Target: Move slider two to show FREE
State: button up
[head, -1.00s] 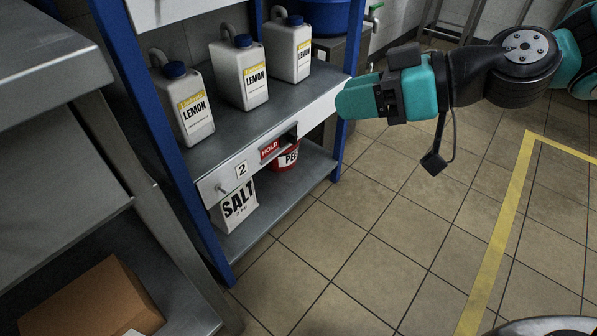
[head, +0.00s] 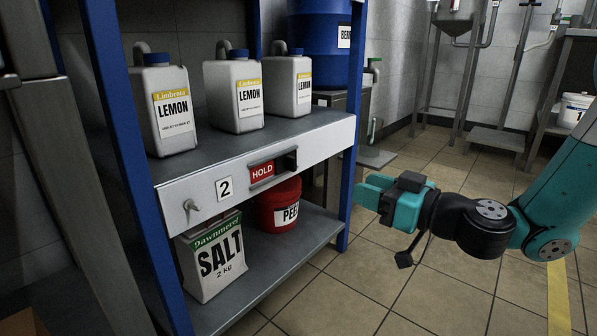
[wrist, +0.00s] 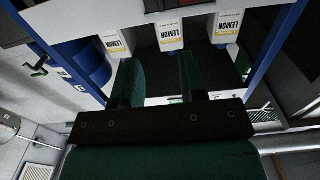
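Slider two is on the white front panel (head: 330,145) of the blue-framed shelf in the head view. It has a "2" plate (head: 224,188), a red HOLD sign (head: 262,171) and a dark slot (head: 285,163) beside the sign. A small metal knob (head: 190,206) sticks out at the panel's left end. HOLD is the word showing. My gripper (head: 366,190) is to the right of the shelf's right blue post, apart from the panel and knob. In the wrist view my gripper's two green fingers (wrist: 158,65) stand apart with nothing between them.
Several white LEMON jugs (head: 170,108) stand on the upper deck. The blue right post (head: 352,120) is beside my gripper. Tiled floor (head: 380,270) is open in front.

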jog(key=p, duration=0.8)
send_near(295, 164)
jog(key=b+x, duration=0.1)
jog(key=x, duration=0.8)
jog(key=shift+w, duration=0.15)
jog(key=shift+c, duration=0.4)
grip_shut()
